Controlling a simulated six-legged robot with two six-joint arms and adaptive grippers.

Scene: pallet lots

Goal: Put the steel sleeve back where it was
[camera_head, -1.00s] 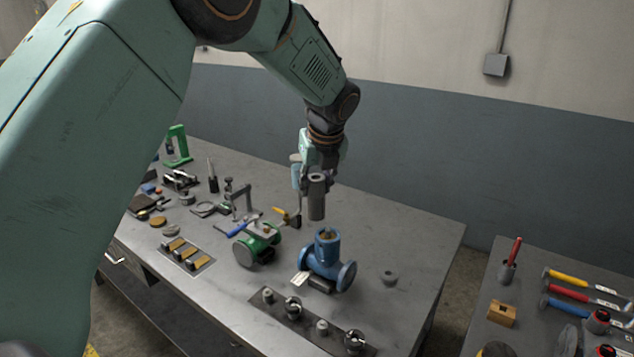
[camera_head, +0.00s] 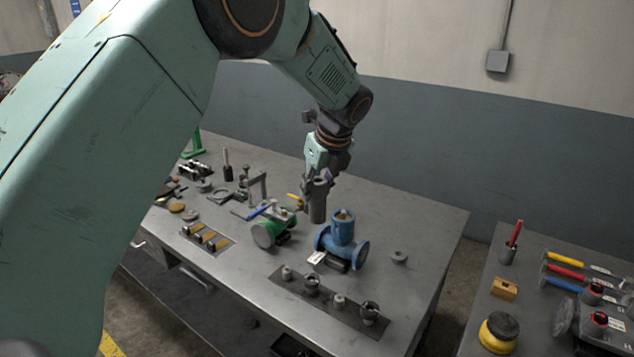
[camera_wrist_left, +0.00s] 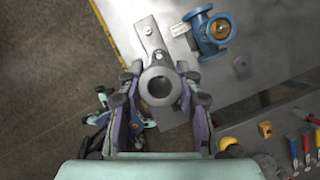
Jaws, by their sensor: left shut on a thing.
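The steel sleeve (camera_head: 317,205) is a grey, hollow cylinder, held upright above the bench. My left gripper (camera_head: 318,182) is shut on it. In the left wrist view the sleeve (camera_wrist_left: 159,84) shows its open bore end-on between the two fingers. In the head view it appears just behind and left of the blue valve body (camera_head: 342,231). A dark steel strip (camera_head: 338,312) with several posts and rings lies at the bench's front edge. In the left wrist view the sleeve hides part of this strip (camera_wrist_left: 153,42). My right gripper is not in view.
A green valve (camera_head: 268,232) stands left of the blue one. A plate with brass-coloured blocks (camera_head: 224,247) lies farther left, and a small grey ring (camera_head: 398,257) at right. The bench (camera_head: 425,225) is bare at its right. A second bench (camera_head: 475,343) holds tools.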

